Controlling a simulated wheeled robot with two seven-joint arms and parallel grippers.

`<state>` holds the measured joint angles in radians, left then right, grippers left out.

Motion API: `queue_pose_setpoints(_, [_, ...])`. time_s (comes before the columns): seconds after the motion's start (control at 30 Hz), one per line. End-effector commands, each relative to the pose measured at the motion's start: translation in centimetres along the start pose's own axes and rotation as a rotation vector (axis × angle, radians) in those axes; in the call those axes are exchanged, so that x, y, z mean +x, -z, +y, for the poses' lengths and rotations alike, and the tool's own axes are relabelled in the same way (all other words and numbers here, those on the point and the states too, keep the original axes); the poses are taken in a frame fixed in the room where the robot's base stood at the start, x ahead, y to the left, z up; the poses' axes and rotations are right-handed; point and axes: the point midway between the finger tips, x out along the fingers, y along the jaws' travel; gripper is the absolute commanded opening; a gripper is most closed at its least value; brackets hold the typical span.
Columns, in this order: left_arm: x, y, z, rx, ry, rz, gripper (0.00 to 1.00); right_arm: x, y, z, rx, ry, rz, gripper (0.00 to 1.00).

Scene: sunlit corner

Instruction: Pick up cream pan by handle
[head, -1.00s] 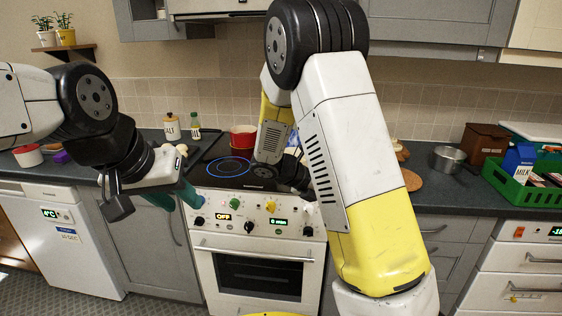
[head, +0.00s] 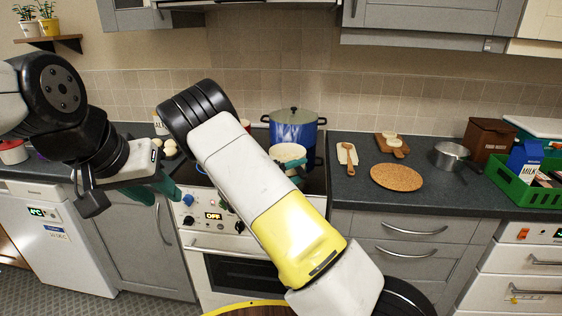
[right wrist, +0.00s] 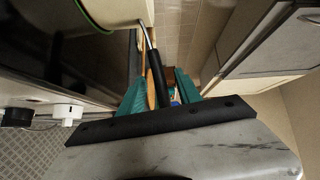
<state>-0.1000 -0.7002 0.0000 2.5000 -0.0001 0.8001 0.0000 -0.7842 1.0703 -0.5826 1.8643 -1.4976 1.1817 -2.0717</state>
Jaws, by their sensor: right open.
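The cream pan (head: 287,152) sits at the stove's front right in the head view. In the right wrist view its cream side (right wrist: 115,12) fills the upper left, and its dark handle (right wrist: 157,78) points toward me. My right gripper (right wrist: 160,92) is open, with the handle between its teal fingers and no clear grip on it. In the head view my right forearm hides most of this gripper and the handle; a bit of teal shows beside the pan. My left gripper (head: 154,191) hangs in front of the counter at left, its teal fingers apart and empty.
A blue pot (head: 293,132) with a lid stands behind the pan. Right of the stove lie a spoon rest (head: 347,155), a cork mat (head: 397,178) and a metal saucepan (head: 452,156). A green crate (head: 515,187) holds a milk carton. Stove knobs (right wrist: 68,111) are close to my right gripper.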

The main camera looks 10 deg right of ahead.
Motion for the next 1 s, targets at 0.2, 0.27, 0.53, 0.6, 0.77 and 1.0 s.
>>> queue_pose_setpoints(0.2, [0.0, 0.0, 0.0, 0.0, 0.0, 0.0, 0.36, 3.0, 0.0, -0.1, 0.0, 0.001, 0.002, 0.4])
queue_pose_setpoints(0.27, [0.0, 0.0, 0.0, 0.0, 0.0, 0.0, 0.36, 3.2, 0.0, -0.1, 0.0, 0.001, 0.001, 0.4])
queue_pose_setpoints(0.53, [0.0, 0.0, 0.0, 0.0, 0.0, 0.0, 0.36, 3.1, 0.0, -0.1, 0.001, 0.0, 0.001, 0.17])
queue_pose_setpoints(0.6, [0.0, 0.0, 0.0, 0.0, 0.0, 0.0, 0.36, 3.1, 0.0, -0.1, 0.001, 0.0, 0.001, 0.03])
queue_pose_setpoints(0.77, [0.0, 0.0, 0.0, 0.0, 0.0, 0.0, 0.36, 3.1, 0.0, -0.1, 0.001, 0.0, 0.001, 0.0])
queue_pose_setpoints(1.0, [0.0, 0.0, 0.0, 0.0, 0.0, 0.0, 0.36, 3.1, 0.0, -0.1, 0.001, 0.0, 0.001, 0.0])
